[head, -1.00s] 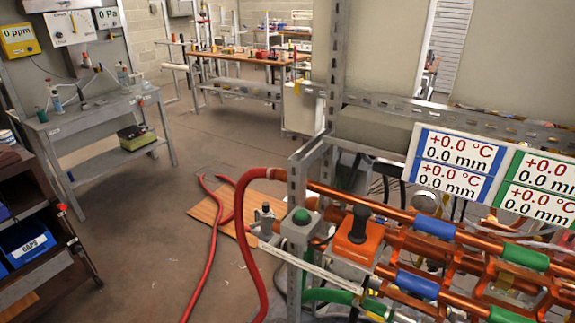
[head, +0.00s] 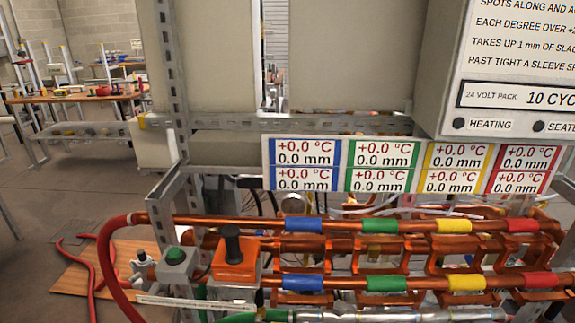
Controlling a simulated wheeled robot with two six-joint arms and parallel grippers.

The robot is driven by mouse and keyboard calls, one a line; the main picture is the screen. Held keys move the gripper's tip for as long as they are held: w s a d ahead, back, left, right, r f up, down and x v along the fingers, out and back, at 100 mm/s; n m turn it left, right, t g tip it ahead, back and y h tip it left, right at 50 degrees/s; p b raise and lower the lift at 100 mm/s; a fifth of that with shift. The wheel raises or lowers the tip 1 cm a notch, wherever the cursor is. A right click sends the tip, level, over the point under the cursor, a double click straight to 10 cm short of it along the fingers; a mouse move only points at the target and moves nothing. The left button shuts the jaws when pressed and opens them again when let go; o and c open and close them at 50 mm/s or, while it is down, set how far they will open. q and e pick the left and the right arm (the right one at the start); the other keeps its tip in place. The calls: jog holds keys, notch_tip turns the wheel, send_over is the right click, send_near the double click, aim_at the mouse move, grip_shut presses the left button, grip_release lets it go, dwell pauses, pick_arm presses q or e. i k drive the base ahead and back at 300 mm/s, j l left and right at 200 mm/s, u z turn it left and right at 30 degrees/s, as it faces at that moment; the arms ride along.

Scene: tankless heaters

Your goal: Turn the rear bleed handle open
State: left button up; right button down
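I cannot pick out the rear bleed handle for certain in the head view. Near the left end of the copper pipes (head: 330,224) is a small grey metal fitting (head: 142,262), beside the red hose; whether it carries a handle is too small to tell. The red hose (head: 108,262) joins the left end of the upper pipe and drops to the floor. Neither of my grippers is in view.
An orange block with a black upright grip (head: 235,262) and a grey box with a green button (head: 175,258) stand at the rack's left end. A display panel (head: 305,165) hangs above colour-banded pipes. A wooden board (head: 70,290) lies on the floor. Open floor is at left.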

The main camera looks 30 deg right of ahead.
aim_at(422, 293)
jog(key=z, duration=2.05)
